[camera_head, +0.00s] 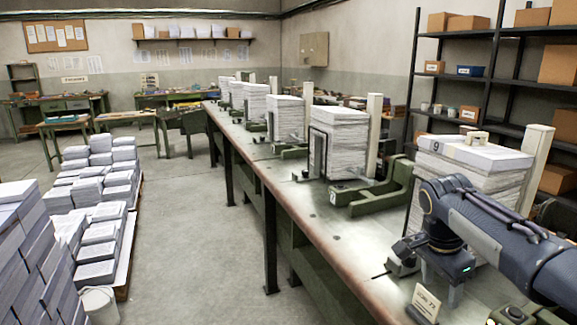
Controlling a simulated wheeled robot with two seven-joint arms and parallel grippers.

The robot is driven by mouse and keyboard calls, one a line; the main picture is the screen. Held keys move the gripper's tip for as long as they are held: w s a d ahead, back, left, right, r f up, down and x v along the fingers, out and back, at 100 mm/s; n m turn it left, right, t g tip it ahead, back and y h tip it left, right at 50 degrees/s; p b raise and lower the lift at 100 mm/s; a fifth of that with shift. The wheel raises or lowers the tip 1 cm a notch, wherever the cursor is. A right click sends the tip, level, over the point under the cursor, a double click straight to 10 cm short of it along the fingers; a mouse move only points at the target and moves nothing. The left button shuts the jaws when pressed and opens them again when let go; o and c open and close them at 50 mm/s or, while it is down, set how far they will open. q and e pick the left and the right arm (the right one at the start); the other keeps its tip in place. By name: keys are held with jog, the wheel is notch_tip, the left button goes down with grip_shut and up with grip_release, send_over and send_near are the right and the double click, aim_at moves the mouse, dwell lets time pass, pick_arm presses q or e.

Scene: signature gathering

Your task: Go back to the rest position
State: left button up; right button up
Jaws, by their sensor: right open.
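My right arm comes in from the right edge and bends down over the near end of the long workbench (285,190). My right gripper (431,272) is open, low over the bench top and in front of the nearest paper stack (478,165). Nothing shows between its fingers. The gripper and arm hide the stack's lower part. I cannot tell whether the gripper touches it. My left gripper is not in view.
More paper stacks (338,140) stand in green clamp fixtures (375,195) along the bench. A small sign (425,304) stands just below the gripper. Dark shelving (487,85) is behind at right. Bundled paper piles (98,240) and a white bucket (99,306) stand left; the floor between is clear.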

jog(key=s+a+f+n+t+y, duration=0.1)
jog(key=s+a+f+n+y, duration=0.1)
jog(key=s, duration=0.6)
jog(key=s+a+f+n+t+y, duration=0.2)
jog(key=s+a+f+n, duration=0.1)
jog(key=s+n, duration=0.3)
jog(key=s+a+f+n+t+y, duration=0.2)
jog(key=s+a+n, duration=0.2)
jog(key=s, duration=0.6)
jog(key=shift+s+a+f+n+p, duration=0.3)
jog(key=shift+f+n+p, duration=0.1)
jog(key=shift+n, duration=0.2)
